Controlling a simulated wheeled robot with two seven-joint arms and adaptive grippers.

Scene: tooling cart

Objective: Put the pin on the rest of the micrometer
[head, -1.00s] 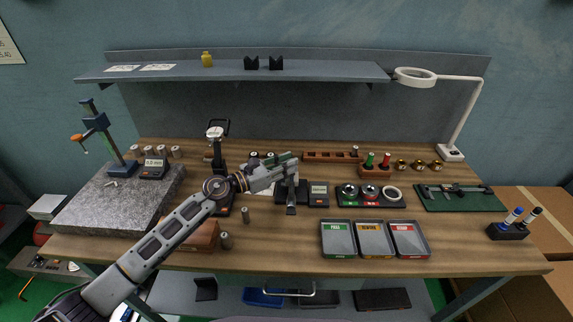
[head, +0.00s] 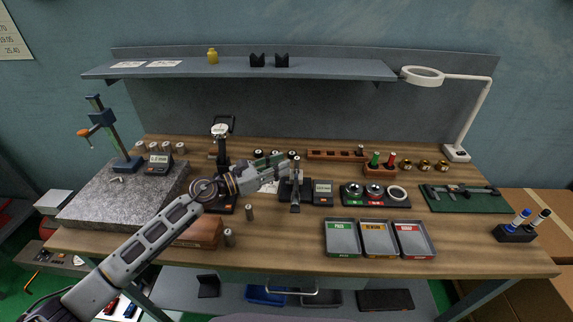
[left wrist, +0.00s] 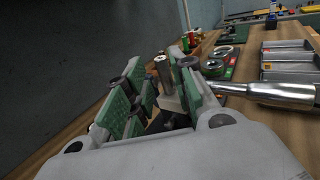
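The bench micrometer (head: 295,187) stands mid-table beside its grey readout (head: 322,187); its silver barrel (left wrist: 270,92) shows at right in the left wrist view. A steel pin (left wrist: 163,74) stands about upright between the green-padded fingers in that view, apparently on the micrometer's rest; its foot is partly hidden. Its top (head: 297,160) shows just beyond the fingers in the head view. My left gripper (head: 282,171) is at the micrometer's left. Its fingers (left wrist: 158,92) are spread, with visible gaps around the pin. My right gripper is not in view.
Three sorting trays (head: 343,253) lie at front right. A ring gauge mat (head: 375,203) is right of the readout. A granite plate (head: 85,207) is at left, a shelf (head: 330,70) above.

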